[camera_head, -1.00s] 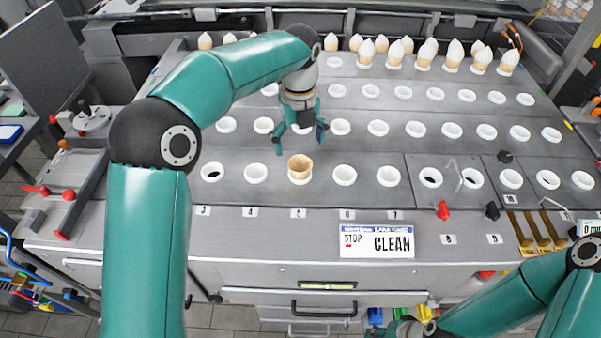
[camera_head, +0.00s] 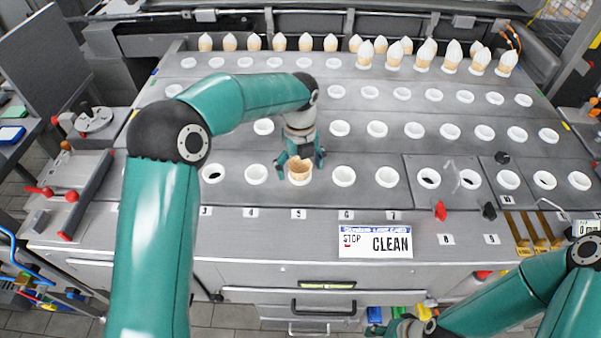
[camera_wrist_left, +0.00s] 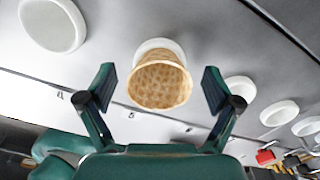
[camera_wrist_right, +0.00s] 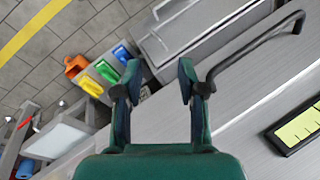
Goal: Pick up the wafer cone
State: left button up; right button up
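The wafer cone (camera_head: 300,168) is tan and empty. It stands upright in a white ring holder in the front row, above the label 5. My left gripper (camera_head: 299,164) is open around the cone's upper part, with a finger on either side. In the left wrist view the cone (camera_wrist_left: 160,84) is between the two spread fingers of the left gripper (camera_wrist_left: 158,90), with a gap on each side. The right gripper (camera_wrist_right: 158,78) is open and empty in the right wrist view, near the cabinet front and a dark handle.
White ring holders (camera_head: 344,176) stand in rows on the grey counter (camera_head: 330,205), mostly empty. Filled cones (camera_head: 425,54) line the back row. A STOP/CLEAN sign (camera_head: 376,242) is on the front edge. Red and black knobs (camera_head: 440,211) stand at front right.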

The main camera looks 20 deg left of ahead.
pick_arm(q)
jog(key=c, duration=0.8)
jog(key=shift+r, duration=0.1)
jog(key=shift+c, duration=0.2)
